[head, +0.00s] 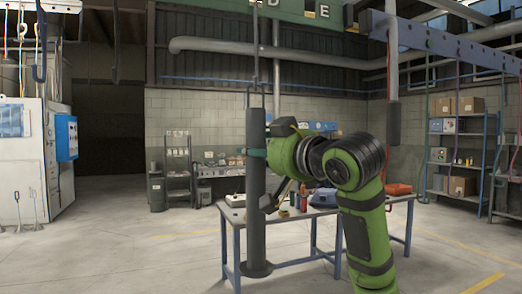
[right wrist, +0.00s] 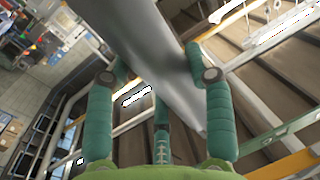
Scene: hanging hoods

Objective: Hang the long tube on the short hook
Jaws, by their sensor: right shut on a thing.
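The long tube (head: 256,210) is a dark grey upright cylinder with a wide flange at its foot and a thin wire loop on top. My right gripper (head: 262,153) is shut around its upper part and holds it upright in front of the table. In the right wrist view, the grey tube (right wrist: 150,45) passes between the green fingers of my right gripper (right wrist: 160,75). Thin dark rods (head: 276,55) hang above the tube; I cannot tell whether they touch its loop. Dark hooks (head: 39,72) hang at the upper left; which hook is the short one is unclear. My left gripper is out of view.
A table (head: 230,214) with several items stands behind the tube. A grey pipe (head: 392,75) hangs from the purple beam (head: 450,47) at the right. Shelves (head: 455,150) stand at the far right, and a white cabinet (head: 22,160) at the left. The left floor is largely clear.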

